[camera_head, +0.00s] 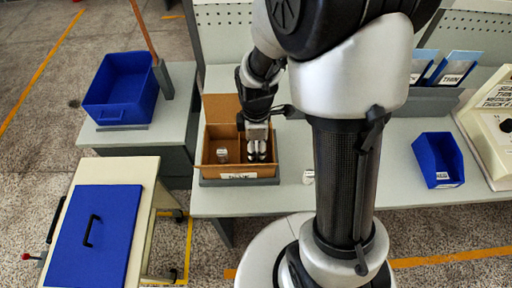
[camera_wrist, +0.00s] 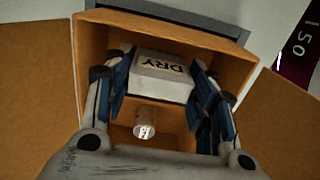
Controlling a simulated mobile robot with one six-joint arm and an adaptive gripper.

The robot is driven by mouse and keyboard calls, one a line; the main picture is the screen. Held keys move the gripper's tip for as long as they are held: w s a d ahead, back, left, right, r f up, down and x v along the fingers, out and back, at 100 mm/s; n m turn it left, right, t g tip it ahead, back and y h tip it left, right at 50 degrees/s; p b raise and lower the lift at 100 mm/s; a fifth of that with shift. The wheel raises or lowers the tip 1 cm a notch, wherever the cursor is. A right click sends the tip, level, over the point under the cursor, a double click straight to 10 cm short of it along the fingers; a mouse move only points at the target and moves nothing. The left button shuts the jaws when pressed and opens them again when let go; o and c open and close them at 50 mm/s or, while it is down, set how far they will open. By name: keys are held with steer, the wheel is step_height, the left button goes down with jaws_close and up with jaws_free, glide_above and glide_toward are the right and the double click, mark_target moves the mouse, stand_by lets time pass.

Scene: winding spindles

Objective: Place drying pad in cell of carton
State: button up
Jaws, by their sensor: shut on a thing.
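The drying pad (camera_wrist: 160,75) is a white block marked DRY, seen in the wrist view between my fingers. My gripper (camera_wrist: 160,90) is shut on it, with a blue-padded finger on each side. In the head view my gripper (camera_head: 257,152) reaches down into the brown carton (camera_head: 240,173), in its right part. The carton's walls (camera_wrist: 88,40) surround the pad in the wrist view. Whether the pad touches the carton floor I cannot tell. A small pale cylinder (camera_wrist: 145,131) lies beyond a divider in the wrist view; a similar one (camera_head: 222,154) shows in the carton's left part.
The carton's flaps stand open. A small white item (camera_head: 308,177) lies on the bench right of the carton. A blue bin (camera_head: 438,160) stands farther right. A large blue bin (camera_head: 122,88) stands on the left table, and a blue-lidded cart (camera_head: 95,235) is at front left.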

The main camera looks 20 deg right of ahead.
steer(key=shift+f, duration=0.25)
steer(key=o, duration=0.6)
steer(key=shift+f, duration=0.1)
steer(key=shift+c, duration=0.2)
steer(key=o, duration=0.5)
steer(key=shift+c, duration=0.2)
step_height(320, 180, up, 13)
steer(key=p, duration=0.5)
step_height(320, 180, up, 8)
steer(key=m+t, duration=0.2)
steer(key=m, duration=0.4)
glide_above(256, 145)
steer(key=s, duration=0.5)
steer(key=s+r+m+t, duration=0.2)
steer(key=s+r+m, duration=0.3)
steer(key=s+m, duration=0.3)
steer(key=shift+s+a+r+t, duration=0.3)
steer(key=shift+s+r, duration=0.1)
steer(key=shift+s, duration=0.5)
